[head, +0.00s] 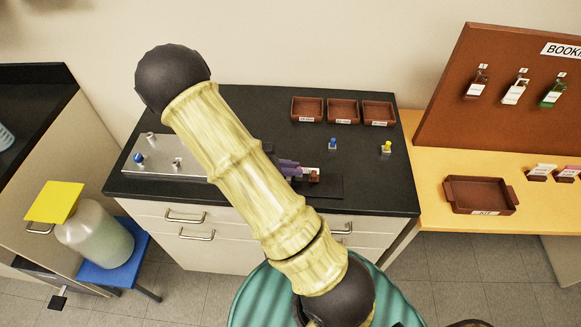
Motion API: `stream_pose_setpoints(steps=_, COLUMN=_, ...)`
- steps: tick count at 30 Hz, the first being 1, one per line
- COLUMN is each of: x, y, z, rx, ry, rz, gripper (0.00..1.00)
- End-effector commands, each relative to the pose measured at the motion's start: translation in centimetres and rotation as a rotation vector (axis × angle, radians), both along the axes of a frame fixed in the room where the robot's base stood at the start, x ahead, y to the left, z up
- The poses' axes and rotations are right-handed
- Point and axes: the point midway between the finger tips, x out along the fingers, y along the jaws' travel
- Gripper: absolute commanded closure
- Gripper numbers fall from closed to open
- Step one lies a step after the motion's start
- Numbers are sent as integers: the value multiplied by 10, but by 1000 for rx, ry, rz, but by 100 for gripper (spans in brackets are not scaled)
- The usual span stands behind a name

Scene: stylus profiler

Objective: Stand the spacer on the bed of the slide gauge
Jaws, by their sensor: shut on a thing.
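My gripper (289,168) shows as purple fingers just past my pale arm, low over the right part of the black worktop. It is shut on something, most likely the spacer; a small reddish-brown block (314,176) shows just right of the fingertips. I cannot tell from this view whether that block is in the fingers or beside them. A long grey metal base (160,165) with a blue knob (139,158) and small posts lies on the left of the worktop, probably the slide gauge. My arm hides its right part.
Three brown trays (342,110) stand at the back of the worktop (240,100). A small blue piece (332,144) and a yellow piece (386,147) stand in front of them. A dark pad (328,187) lies near the front edge. A brown tray (480,194) sits on the wooden table.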

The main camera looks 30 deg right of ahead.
Motion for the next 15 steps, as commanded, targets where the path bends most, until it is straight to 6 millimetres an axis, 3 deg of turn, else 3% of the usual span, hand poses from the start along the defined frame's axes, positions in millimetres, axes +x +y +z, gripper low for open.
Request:
stream_pose_setpoints(steps=2, x=0, y=1, z=-3, rx=0, ry=0, rz=2, gripper=100)
stream_pose_setpoints(steps=3, x=0, y=1, z=-2, rx=0, ry=0, rz=2, gripper=80)
stream_pose_setpoints(steps=6, x=1, y=2, z=-2, rx=0, ry=0, rz=4, gripper=65)
stream_pose_setpoints(steps=15, x=1, y=3, z=0, rx=0, ry=-1, rz=5, gripper=65)
